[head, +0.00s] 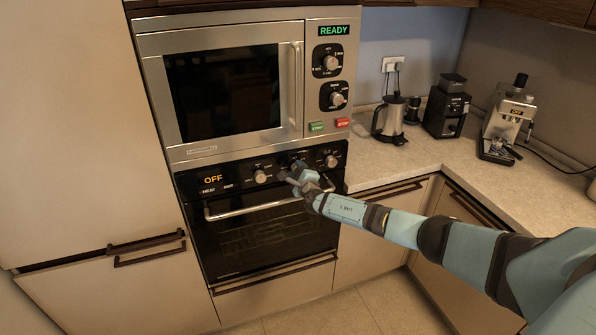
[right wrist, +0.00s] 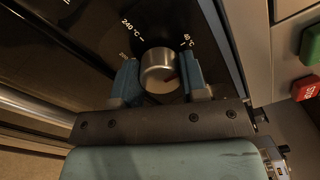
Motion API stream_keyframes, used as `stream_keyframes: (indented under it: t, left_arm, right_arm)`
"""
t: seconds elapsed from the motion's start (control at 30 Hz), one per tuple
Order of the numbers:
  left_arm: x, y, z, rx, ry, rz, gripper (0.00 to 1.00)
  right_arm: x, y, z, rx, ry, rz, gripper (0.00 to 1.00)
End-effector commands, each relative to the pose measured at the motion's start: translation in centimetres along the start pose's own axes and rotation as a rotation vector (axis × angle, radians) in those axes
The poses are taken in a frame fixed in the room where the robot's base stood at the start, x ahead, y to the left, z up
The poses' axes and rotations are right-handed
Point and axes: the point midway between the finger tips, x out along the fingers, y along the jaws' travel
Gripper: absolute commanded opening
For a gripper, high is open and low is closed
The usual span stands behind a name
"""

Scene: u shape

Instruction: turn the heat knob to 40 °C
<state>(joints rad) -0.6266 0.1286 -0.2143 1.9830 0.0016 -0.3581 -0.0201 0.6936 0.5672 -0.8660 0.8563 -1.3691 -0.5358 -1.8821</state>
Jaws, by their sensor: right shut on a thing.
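The oven's black panel (head: 222,180) shows OFF in orange above the small word HEAT. My right gripper (head: 306,182) is at the panel, hiding the middle knob in the head view. In the right wrist view its two blue fingers (right wrist: 160,82) are shut on the sides of a silver knob (right wrist: 158,62). Temperature print, 240 °C and a partly legible °C figure, surrounds the knob; the lower part of the scale is hidden by the gripper. My left gripper is not in view.
Two other oven knobs sit left (head: 260,177) and right (head: 331,161) of the gripper. The oven door handle (head: 250,211) runs just below. The microwave (head: 222,95) above reads READY and has green (head: 316,127) and red (head: 343,122) buttons close by.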

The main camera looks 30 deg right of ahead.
Motion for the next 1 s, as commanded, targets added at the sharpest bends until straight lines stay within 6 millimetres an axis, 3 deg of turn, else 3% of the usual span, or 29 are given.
stream_keyframes:
  t: [0.3, 0.33, 0.4, 0.43, 0.77, 1.0]
  left_arm:
    - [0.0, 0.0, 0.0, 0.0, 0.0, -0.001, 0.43]
    - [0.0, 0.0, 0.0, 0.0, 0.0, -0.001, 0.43]
    - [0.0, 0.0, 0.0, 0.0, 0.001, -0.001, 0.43]
    - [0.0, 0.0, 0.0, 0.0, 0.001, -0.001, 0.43]
    - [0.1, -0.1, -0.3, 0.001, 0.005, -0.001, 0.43]
    - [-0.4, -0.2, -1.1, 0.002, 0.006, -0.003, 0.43]
  right_arm:
    - [0.0, 0.0, -0.1, -0.003, 0.0, 0.0, 0.16]
    - [0.0, 0.0, -0.1, -0.003, 0.0, 0.0, 0.47]
    - [0.0, 0.0, -0.1, -0.002, 0.0, 0.0, 0.63]
    - [0.0, 0.0, -0.1, -0.002, 0.0, 0.0, 0.65]
    - [-0.4, 0.0, 0.0, -0.001, -0.001, 0.001, 0.65]
    - [-4.1, 0.0, -0.1, 0.0, -0.001, 0.003, 0.65]
